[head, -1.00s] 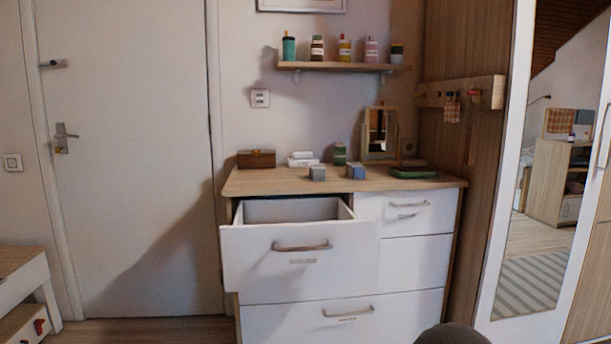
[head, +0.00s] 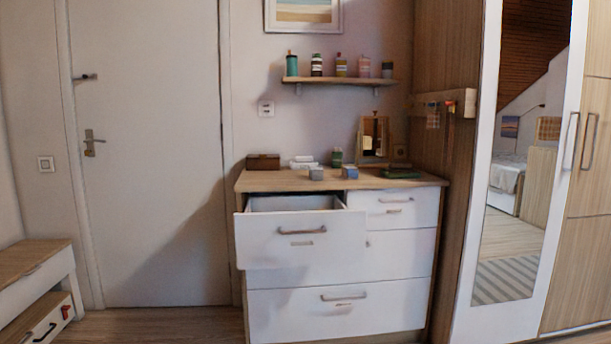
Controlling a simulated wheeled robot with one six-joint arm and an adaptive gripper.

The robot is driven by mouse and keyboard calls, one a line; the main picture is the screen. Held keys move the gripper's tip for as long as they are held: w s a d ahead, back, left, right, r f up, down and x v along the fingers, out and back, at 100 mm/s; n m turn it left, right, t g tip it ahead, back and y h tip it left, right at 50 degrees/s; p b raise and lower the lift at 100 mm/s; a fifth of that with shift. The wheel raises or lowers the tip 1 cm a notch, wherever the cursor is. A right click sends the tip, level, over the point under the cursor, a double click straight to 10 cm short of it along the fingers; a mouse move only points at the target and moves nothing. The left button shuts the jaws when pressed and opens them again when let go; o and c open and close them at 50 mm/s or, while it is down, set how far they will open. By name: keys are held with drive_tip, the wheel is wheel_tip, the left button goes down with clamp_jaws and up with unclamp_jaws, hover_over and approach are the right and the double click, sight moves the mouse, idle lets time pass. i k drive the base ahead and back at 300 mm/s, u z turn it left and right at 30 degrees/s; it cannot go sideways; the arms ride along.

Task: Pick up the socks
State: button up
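Two small folded bundles that look like socks lie on top of the white dresser (head: 390,289), near its front edge: a grey one (head: 316,173) and a blue-grey one (head: 350,172). They are small in the head view, so I cannot be sure what they are. The upper left drawer (head: 303,256) of the dresser is pulled open. Its inside (head: 292,203) looks empty where I can see it, but its floor is mostly hidden by the front. My gripper is not in view.
A brown box (head: 263,162), white rolled items (head: 303,162), a green jar (head: 337,157), a small mirror (head: 374,140) and a green tray (head: 401,174) also stand on the dresser. A wall shelf (head: 340,81) with bottles hangs above. A low bench (head: 30,262) is at left.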

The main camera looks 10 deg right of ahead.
sight(316, 173)
drive_tip(key=u, duration=0.75)
drive_tip(key=i, duration=0.75)
drive_tip(key=u, duration=0.95)
drive_tip(key=i, duration=0.9)
drive_tip(key=z, duration=0.45)
drive_tip(key=i, duration=0.8)
drive_tip(key=z, duration=0.65)
